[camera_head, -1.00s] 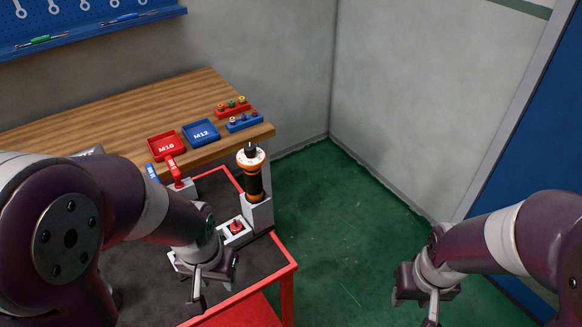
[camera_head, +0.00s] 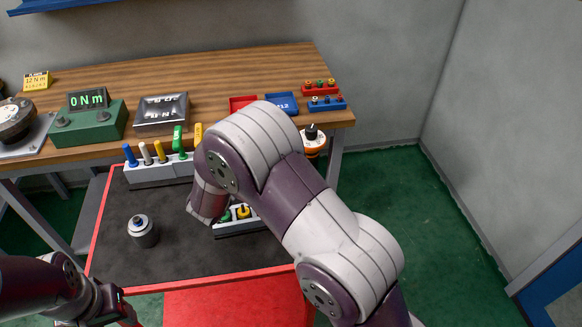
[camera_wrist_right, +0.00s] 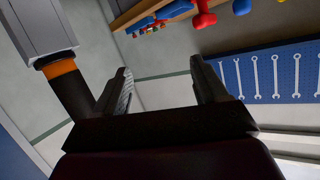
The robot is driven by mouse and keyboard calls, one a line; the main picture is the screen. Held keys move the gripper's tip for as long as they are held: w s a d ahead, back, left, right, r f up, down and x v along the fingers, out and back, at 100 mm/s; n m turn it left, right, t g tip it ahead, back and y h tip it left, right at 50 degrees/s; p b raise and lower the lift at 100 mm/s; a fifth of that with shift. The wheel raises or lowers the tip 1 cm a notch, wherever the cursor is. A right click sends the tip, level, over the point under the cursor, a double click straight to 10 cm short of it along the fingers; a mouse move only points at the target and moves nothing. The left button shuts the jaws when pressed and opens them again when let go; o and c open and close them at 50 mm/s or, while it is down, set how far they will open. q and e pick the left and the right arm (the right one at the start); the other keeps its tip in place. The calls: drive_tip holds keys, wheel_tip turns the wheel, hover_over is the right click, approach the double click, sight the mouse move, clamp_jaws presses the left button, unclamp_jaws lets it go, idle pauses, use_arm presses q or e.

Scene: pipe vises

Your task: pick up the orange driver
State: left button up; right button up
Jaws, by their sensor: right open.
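The orange driver (camera_head: 314,141) stands beyond my right arm in the head view. Its white and orange top with a black tip shows; my arm hides the rest. In the right wrist view, a black shaft with an orange band (camera_wrist_right: 60,68), which looks like the driver, runs from a grey block at upper left. My right gripper (camera_wrist_right: 160,78) is open and empty. The shaft is beside its left finger, not between the fingers. The head view hides this gripper behind the arm. My left gripper (camera_head: 112,308) is low at the left; its jaws are unclear.
A red-edged cart top (camera_head: 185,265) holds a grey cylinder (camera_head: 143,231) and a rack with coloured handles (camera_head: 160,175). The wooden bench (camera_head: 225,75) behind carries a green torque meter (camera_head: 90,125), a metal tray (camera_head: 161,114) and coloured trays. Open green floor (camera_head: 390,190) lies right.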

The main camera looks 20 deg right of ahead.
drive_tip(key=s+m+g+h, duration=0.5)
drive_tip(key=s+g+h, duration=0.1)
drive_tip(key=s+h, duration=0.25)
drive_tip(key=shift+y, duration=0.25)
drive_tip(key=p+x, duration=0.1)
drive_tip(key=x, duration=0.3)
drive_tip(key=s+p+x, duration=0.1)
drive_tip(key=x, duration=0.8)
drive_tip(key=shift+s+d+f+p, duration=0.2)
drive_tip(key=shift+d+f+p, duration=0.05)
drive_tip(key=shift+p, duration=0.15)
drive_tip(key=shift+a, duration=0.1)
drive_tip(key=c, duration=0.4)
use_arm(q)
drive_tip(key=r, duration=0.2)
drive_tip(key=shift+s+d+r, duration=0.1)
drive_tip(key=shift+s+r, duration=0.1)
drive_tip(key=shift+r, duration=0.15)
use_arm(e)
drive_tip(key=shift+r, duration=0.1)
clamp_jaws()
